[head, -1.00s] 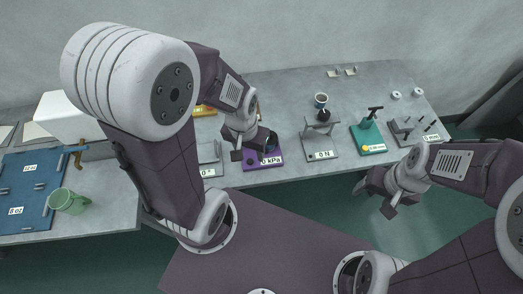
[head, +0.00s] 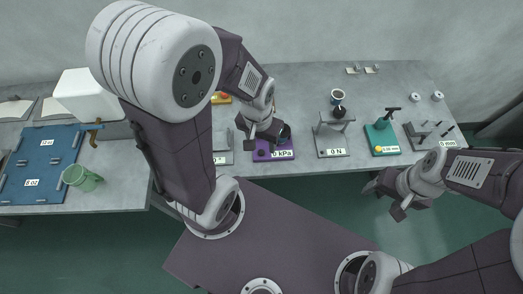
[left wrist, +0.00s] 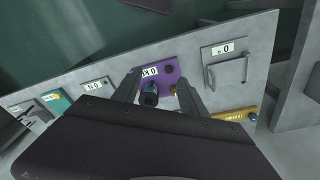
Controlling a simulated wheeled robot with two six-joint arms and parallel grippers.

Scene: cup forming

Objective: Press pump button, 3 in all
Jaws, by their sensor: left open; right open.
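The purple pump device (head: 262,154) stands on the grey table with a label reading 0 kPa. A round dark button sits on its top at the left, and a dark cylinder stands behind the label. My left gripper (head: 258,138) is open over the back left of the device and partly covers it. In the left wrist view, the purple device (left wrist: 171,75) shows beyond and between the open fingers of the left gripper (left wrist: 160,92). My right gripper (head: 396,207) is open and empty, in front of the table's edge.
To the right stand a grey press stand (head: 333,130) labelled 0 N, a teal device (head: 381,140) and a grey pegged plate (head: 420,140). At left are a blue board (head: 45,155), a green mug (head: 80,179) and a white box (head: 88,95).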

